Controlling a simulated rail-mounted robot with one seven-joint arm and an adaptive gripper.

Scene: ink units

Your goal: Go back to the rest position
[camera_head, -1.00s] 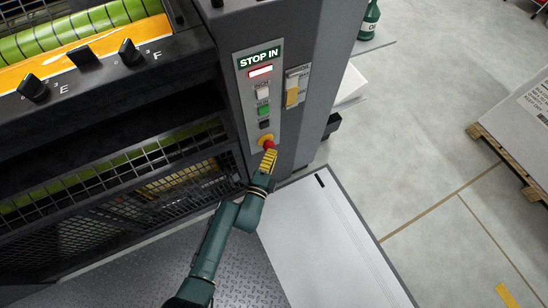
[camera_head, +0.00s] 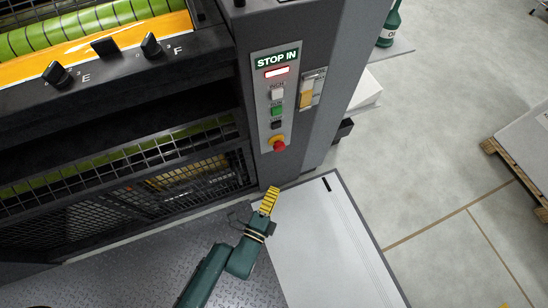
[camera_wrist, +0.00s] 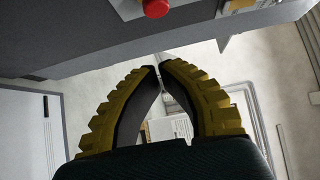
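My gripper (camera_head: 272,190) is in front of the machine's control column, below the red stop button (camera_head: 279,145) and apart from it. Its yellow ribbed fingers curve together in the wrist view (camera_wrist: 158,68), with the tips almost meeting and nothing held. The red button shows at the top edge of the wrist view (camera_wrist: 155,8), beyond the fingertips.
The dark press frame (camera_head: 130,110) with mesh guards stands at the left. A white board (camera_head: 320,240) lies below the column. A green bottle (camera_head: 390,25) stands at the upper right, and a loaded pallet (camera_head: 515,165) at the far right. Grey floor (camera_head: 430,130) between them is open.

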